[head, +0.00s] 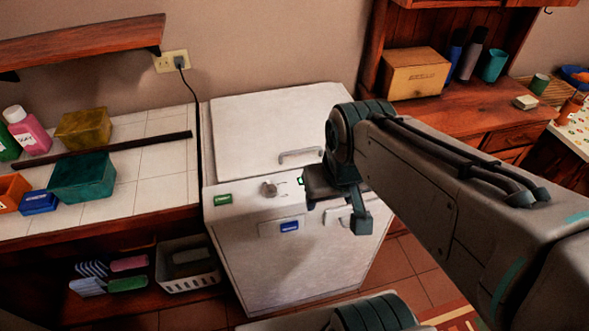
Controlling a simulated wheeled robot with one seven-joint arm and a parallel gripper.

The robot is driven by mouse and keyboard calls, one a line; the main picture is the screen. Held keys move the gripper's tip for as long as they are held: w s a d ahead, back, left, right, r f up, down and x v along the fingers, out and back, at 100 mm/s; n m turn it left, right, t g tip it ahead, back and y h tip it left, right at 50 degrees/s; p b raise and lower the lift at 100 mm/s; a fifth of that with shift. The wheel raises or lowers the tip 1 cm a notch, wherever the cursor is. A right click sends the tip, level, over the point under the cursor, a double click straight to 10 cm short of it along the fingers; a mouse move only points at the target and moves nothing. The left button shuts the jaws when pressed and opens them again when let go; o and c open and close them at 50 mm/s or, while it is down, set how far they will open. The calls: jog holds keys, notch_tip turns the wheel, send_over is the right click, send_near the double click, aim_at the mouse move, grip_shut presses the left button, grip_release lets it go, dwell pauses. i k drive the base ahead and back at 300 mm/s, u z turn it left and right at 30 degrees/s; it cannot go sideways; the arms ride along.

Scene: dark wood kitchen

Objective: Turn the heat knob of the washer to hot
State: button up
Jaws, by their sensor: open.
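The white washer (290,262) stands in the middle of the head view, its lid (255,130) closed. A round grey knob (269,188) sits on the control strip along its front top edge. I cannot read the knob's marks or tell its setting. My gripper (330,204) is open and empty over the right part of the control strip, to the right of the knob and apart from it in the picture. It hides part of the strip, so any further knob there is hidden.
The tiled counter at left holds a teal box (82,177), a yellow box (84,128) and a pink bottle (28,131). A white basket (187,265) stands below. A wooden cabinet (455,118) with a cardboard box (415,73) is at right. A cord (195,100) hangs beside the washer.

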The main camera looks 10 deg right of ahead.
aim_at(270, 190)
jog(key=k, duration=1.2)
jog(key=u, duration=1.05)
jog(key=i, duration=1.2)
jog(key=z, duration=0.65)
jog(key=i, duration=0.4)
jog(key=z, duration=0.4)
